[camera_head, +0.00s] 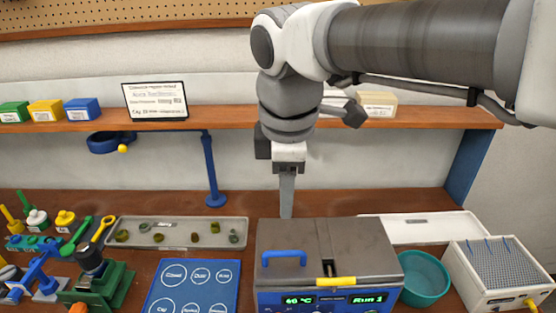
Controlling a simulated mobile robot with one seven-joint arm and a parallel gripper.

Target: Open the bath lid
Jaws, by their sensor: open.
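The bath (328,298) is a blue-fronted box at the front centre, with lit green displays on its face. Its grey lid (340,245) lies flat and closed on top. A blue handle (284,258) stands on the lid's left front part, and a yellow tab (336,281) sits at the front edge. My gripper (287,212) points down above the lid's back edge, behind the blue handle and apart from it. Only one finger shows clearly, and nothing shows in its grip. Whether the finger touches the lid's back edge cannot be told.
A grey tray (240,224) with small parts stands left of the bath, behind a blue mat (165,305) with circles. A teal bowl (424,278) and a white rack (495,262) stand close on the right. A wooden shelf (230,119) runs behind my arm.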

